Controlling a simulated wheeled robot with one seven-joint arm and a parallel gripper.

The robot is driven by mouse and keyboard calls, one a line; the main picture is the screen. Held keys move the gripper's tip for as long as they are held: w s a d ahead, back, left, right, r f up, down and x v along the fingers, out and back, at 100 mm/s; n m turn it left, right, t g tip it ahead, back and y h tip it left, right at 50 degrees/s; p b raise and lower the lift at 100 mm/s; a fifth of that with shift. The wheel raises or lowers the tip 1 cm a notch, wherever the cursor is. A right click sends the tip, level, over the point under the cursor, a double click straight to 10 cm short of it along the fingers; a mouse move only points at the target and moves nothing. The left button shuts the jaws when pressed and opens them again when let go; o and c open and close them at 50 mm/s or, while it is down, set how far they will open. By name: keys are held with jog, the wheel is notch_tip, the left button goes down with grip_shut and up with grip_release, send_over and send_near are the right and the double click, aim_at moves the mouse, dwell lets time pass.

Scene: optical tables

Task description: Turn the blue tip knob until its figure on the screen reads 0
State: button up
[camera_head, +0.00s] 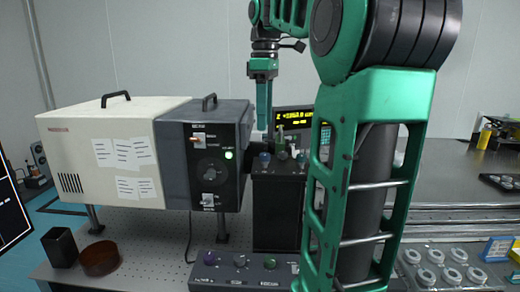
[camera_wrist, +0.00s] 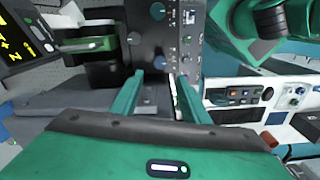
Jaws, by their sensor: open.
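In the head view a small bluish knob (camera_head: 265,158) sits on top of the black stage block (camera_head: 277,215), beside a green knob (camera_head: 281,143). My gripper (camera_head: 263,128) points down above the bluish knob, apart from it. In the wrist view the two green fingers of my gripper (camera_wrist: 158,88) are spread with nothing held between them.
A cream box (camera_head: 95,150) and a dark grey unit (camera_head: 208,160) stand left of the stage block. A control box with coloured knobs (camera_head: 245,268) is in front. A black cup (camera_head: 60,247) and a brown dish (camera_head: 99,258) stand at the front left.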

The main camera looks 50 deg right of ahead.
aim_at(265, 154)
jog(key=shift+s+d+f, duration=0.15)
jog(key=shift+f, duration=4.45)
jog(key=shift+c, duration=0.7)
jog(key=c, duration=0.9)
